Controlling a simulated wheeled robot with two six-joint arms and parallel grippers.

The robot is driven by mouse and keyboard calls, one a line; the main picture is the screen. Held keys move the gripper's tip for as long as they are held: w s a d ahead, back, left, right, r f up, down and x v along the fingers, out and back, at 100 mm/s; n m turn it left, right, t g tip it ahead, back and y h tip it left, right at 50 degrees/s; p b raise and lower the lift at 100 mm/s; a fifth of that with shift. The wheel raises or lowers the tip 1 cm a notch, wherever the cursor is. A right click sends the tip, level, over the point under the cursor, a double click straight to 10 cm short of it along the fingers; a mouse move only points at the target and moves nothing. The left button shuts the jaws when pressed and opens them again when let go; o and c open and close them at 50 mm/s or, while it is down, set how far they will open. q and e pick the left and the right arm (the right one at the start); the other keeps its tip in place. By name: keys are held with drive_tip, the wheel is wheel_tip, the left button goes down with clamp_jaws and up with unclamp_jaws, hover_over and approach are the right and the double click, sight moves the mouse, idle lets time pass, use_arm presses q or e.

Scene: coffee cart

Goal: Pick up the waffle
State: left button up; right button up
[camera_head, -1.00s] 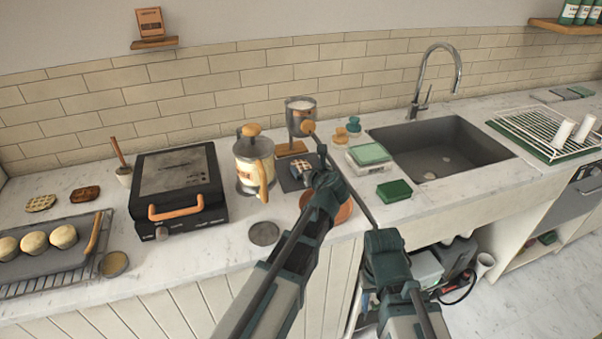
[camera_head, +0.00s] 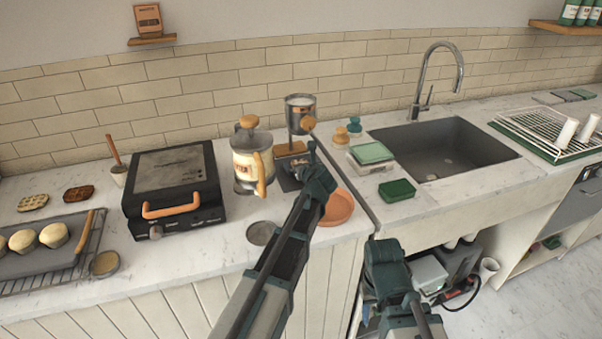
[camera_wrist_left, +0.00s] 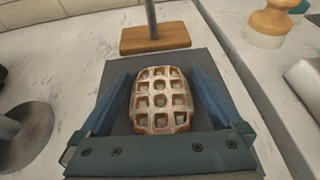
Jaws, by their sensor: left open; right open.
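A browned waffle (camera_wrist_left: 162,100) with a square grid lies on a dark slab (camera_wrist_left: 118,78) in the left wrist view. My left gripper (camera_wrist_left: 160,95) is open, with one blue finger on each side of the waffle. My right gripper (camera_head: 383,248) is open and empty in front of the counter edge.
A French press (camera_head: 252,165) stands left of my left gripper. A metal cup on a wooden-based stand (camera_head: 290,147) is just behind. A terracotta dish (camera_head: 338,208) lies right of the gripper. A black waffle iron (camera_head: 175,190) is further left; the sink (camera_head: 445,150) is right.

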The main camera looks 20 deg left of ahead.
sight(302, 161)
use_arm(q)
drive_tip(key=shift+c, duration=0.2)
drive_tip(key=c, duration=1.1)
drive_tip(key=shift+s+d+r+p, duration=0.25)
drive_tip(key=shift+s+r+p, duration=0.2)
drive_tip(key=shift+r+p, duration=0.2)
drive_tip(key=shift+s+d+r+p, duration=0.2)
drive_tip(key=shift+s+r+p, duration=0.25)
drive_tip(key=shift+r+p, duration=0.15)
drive_tip(key=shift+c, duration=0.2)
drive_tip(key=p+v, duration=0.5)
drive_tip(key=v, duration=0.7)
drive_tip(key=shift+r, duration=0.25)
drive_tip(key=shift+s+d+r+p, duration=0.25)
drive_tip(key=shift+s+p, duration=0.1)
drive_tip(key=shift+s, duration=0.1)
drive_tip(key=shift+r+p, duration=0.5)
drive_tip(key=shift+p, duration=0.05)
